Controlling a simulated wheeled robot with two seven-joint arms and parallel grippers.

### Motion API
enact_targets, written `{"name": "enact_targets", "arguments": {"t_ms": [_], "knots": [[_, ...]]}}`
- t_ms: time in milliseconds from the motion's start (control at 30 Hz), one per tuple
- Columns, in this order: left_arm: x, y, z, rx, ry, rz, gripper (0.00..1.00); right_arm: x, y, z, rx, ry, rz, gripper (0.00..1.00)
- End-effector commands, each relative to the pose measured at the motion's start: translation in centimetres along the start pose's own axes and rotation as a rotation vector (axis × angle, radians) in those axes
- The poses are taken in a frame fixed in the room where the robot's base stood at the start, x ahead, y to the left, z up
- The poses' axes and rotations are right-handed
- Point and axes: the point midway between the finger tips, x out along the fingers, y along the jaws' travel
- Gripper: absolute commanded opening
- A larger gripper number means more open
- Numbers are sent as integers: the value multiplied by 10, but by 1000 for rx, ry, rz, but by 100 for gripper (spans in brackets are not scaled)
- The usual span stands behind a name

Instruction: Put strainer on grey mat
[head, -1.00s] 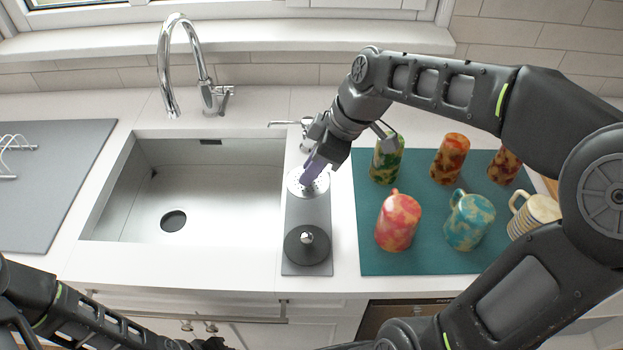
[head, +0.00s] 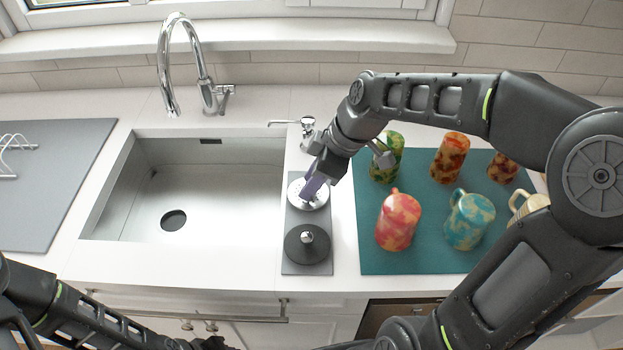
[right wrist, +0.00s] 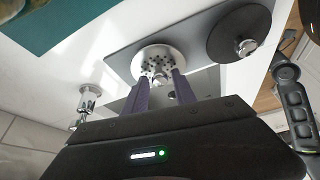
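The strainer (head: 297,193) is a round, pale metal disc with small holes, above the far half of the grey mat (head: 293,228). It lies flat on the mat or just over it; I cannot tell which. My right gripper (head: 308,197) points down at it with purple fingers. In the right wrist view the fingers (right wrist: 162,78) stand on either side of the small knob of the strainer (right wrist: 158,58), shut on it. The grey mat (right wrist: 195,38) also shows there. My left arm enters the head view at lower left, but its gripper's fingers cannot be made out.
A black round lid (head: 307,250) with a metal knob sits on the near half of the mat. The sink (head: 140,195) lies left, a small tap (head: 305,130) behind. A teal mat (head: 375,262) with several mugs, including a red one (head: 397,222), is right.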

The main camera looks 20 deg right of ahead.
Motion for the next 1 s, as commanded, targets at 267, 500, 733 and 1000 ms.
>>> {"name": "enact_targets", "arguments": {"t_ms": [267, 500, 733, 1000], "knots": [[0, 0, 0, 0, 0, 0, 36, 0, 0, 0, 0, 0, 0, 44], [-4, 1, 0, -1, -1, -1, 36, -6, 0, -2, 0, 0, 1, 44], [0, 0, 0, 0, 0, 0, 36, -39, 1, -2, -1, 2, 5, 44], [3, -1, 0, 1, 1, 1, 36, -95, 1, -2, 0, 2, 4, 44]]}}
